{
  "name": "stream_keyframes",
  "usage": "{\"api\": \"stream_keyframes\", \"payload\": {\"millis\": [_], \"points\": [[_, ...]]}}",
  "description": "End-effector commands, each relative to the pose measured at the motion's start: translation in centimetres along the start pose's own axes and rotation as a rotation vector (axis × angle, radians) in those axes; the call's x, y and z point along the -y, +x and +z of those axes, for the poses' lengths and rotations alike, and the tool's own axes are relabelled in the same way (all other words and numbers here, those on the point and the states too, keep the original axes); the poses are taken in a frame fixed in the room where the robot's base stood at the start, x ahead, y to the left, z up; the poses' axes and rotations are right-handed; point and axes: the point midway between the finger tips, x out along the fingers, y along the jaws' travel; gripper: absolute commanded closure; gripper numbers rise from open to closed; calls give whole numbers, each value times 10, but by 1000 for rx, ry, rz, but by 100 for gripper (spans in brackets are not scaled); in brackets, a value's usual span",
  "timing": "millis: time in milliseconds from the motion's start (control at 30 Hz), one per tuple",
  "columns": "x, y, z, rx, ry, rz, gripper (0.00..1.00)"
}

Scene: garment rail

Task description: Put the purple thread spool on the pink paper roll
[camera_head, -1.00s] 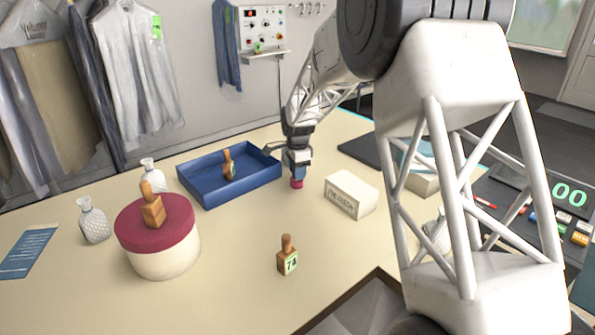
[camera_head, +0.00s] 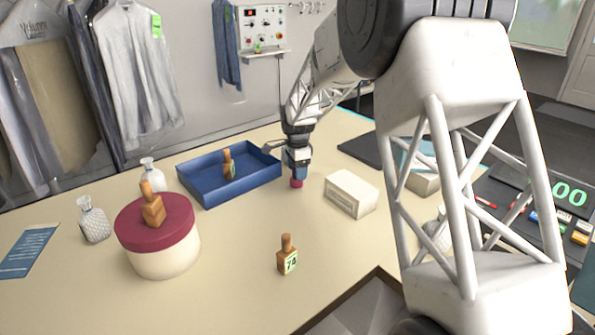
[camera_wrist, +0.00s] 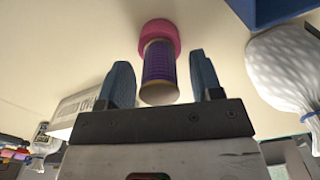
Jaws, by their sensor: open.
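The purple thread spool (camera_wrist: 160,66) shows in the wrist view with its near end toward the camera. Its far end meets the pink paper roll (camera_wrist: 160,32), and the two appear in line and touching. My gripper (camera_wrist: 163,78) is open, with one blue finger on each side of the spool and a visible gap on both sides. In the head view the pink roll (camera_head: 297,183) stands on the table directly below my gripper (camera_head: 298,172). The spool cannot be made out there, as the fingers cover that spot.
A blue tray (camera_head: 238,192) holding a wooden stamp stands left of my gripper. A white box (camera_head: 351,194) is close on the right. A round red-lidded box (camera_head: 160,255), glass bottles and another stamp (camera_head: 287,256) stand nearer. Table between them is clear.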

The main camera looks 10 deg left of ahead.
Motion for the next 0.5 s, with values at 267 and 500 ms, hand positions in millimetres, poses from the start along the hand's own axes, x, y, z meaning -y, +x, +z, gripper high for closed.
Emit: {"api": "stream_keyframes", "payload": {"millis": [267, 500], "points": [[0, -32, 0, 0, 0, -2, 40], [0, -71, 0, 0, 0, -2, 40]]}}
